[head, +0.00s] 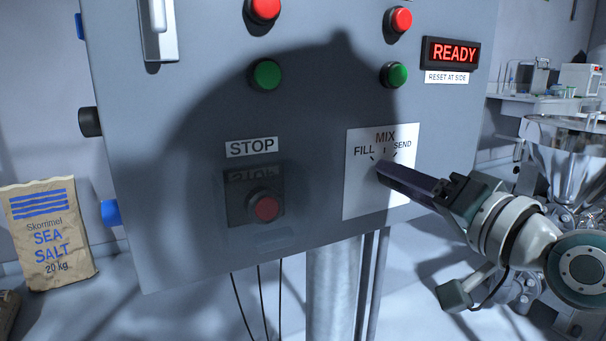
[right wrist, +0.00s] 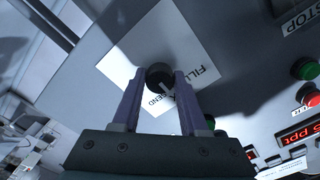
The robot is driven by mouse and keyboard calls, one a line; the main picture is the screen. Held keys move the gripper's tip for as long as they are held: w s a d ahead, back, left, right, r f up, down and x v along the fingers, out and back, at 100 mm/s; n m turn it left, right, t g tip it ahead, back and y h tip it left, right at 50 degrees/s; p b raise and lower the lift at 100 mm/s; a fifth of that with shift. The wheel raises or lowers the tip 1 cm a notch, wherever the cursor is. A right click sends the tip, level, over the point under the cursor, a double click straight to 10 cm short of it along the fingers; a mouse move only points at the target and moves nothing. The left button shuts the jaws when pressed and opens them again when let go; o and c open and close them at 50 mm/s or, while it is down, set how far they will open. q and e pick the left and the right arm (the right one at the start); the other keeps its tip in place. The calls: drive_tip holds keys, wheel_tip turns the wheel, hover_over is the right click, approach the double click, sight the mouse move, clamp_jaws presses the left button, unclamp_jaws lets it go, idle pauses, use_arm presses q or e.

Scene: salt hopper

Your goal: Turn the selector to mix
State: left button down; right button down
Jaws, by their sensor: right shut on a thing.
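The selector is a black round knob (right wrist: 159,75) on a white label plate (head: 356,200) marked FILL, MIX and SEND, at the lower right of the grey panel. My right gripper (head: 382,170) reaches it from the right and hides the knob in the head view. In the right wrist view its two fingers (right wrist: 157,88) are shut on the knob, one on each side. A pale mark on the knob points towards the lettering, but I cannot tell which word it lines up with. My left gripper is not in view.
A red STOP button (head: 266,208) sits left of the plate. Green and red buttons (head: 396,75) are above, beside a display (head: 451,53) reading READY. A sea salt sack (head: 48,235) stands at left.

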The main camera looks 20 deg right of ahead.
drive_tip(key=shift+c, duration=2.2)
unclamp_jaws()
drive_tip(key=shift+s, duration=0.1)
drive_tip(key=s, duration=0.9)
drive_tip(key=shift+s+d+p, duration=0.35)
drive_tip(key=shift+d+p, duration=0.05)
